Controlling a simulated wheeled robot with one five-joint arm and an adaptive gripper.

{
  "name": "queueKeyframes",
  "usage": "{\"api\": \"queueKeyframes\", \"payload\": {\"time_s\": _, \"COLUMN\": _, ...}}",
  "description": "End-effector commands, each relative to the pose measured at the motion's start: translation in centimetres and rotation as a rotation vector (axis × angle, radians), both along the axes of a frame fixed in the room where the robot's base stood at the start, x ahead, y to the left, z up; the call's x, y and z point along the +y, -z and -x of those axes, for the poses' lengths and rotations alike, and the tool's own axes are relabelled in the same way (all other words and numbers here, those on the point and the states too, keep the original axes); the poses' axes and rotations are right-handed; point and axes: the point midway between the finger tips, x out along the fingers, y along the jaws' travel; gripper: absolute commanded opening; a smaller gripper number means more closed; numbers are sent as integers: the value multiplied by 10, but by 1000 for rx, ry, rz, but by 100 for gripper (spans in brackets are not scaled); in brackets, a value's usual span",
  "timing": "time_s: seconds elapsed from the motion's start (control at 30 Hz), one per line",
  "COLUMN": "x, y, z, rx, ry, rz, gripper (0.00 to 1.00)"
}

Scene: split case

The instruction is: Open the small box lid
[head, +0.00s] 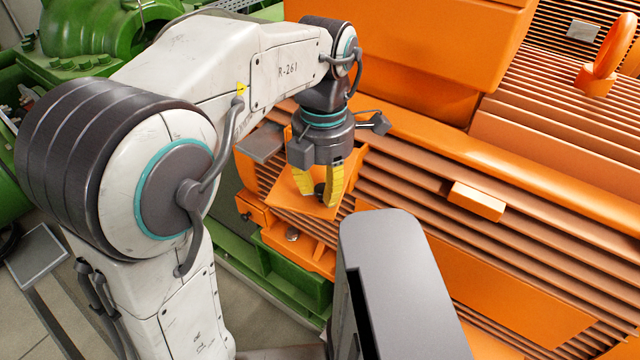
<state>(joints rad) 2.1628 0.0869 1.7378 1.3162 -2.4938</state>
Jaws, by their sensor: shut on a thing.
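The small box (246,172) is orange and sits on the side of a large orange ribbed machine, partly hidden behind my gripper. A flat orange plate (314,209), which looks like its lid, lies under my fingers. A small dark knob (319,188) shows at the plate, between the fingers. My gripper (322,194) has yellow fingers pointing down and is shut on what looks like this knob. The fingers hide part of the knob and plate. I cannot tell whether the lid is apart from the box.
The orange ribbed machine (540,190) fills the right side, with an orange block (477,201) jutting from its ribs. A grey flat piece (262,143) is left of my gripper. Green machinery (100,30) stands at the back left. Grey floor shows at the lower left.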

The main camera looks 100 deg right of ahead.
Motion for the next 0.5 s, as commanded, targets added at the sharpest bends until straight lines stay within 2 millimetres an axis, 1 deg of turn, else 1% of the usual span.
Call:
{"api": "queueKeyframes", "payload": {"time_s": 0.03, "x": 1, "y": 3, "z": -1, "rx": -6, "ry": -2, "rz": -10, "gripper": 0}}
{"api": "queueKeyframes", "payload": {"time_s": 0.27, "x": 1, "y": 3, "z": -1, "rx": -6, "ry": -2, "rz": -10, "gripper": 0}}
{"api": "queueKeyframes", "payload": {"time_s": 0.3, "x": 1, "y": 3, "z": -1, "rx": -6, "ry": -1, "rz": -10, "gripper": 29}}
{"api": "queueKeyframes", "payload": {"time_s": 0.5, "x": 1, "y": 2, "z": -1, "rx": -3, "ry": -1, "rz": -5, "gripper": 46}}
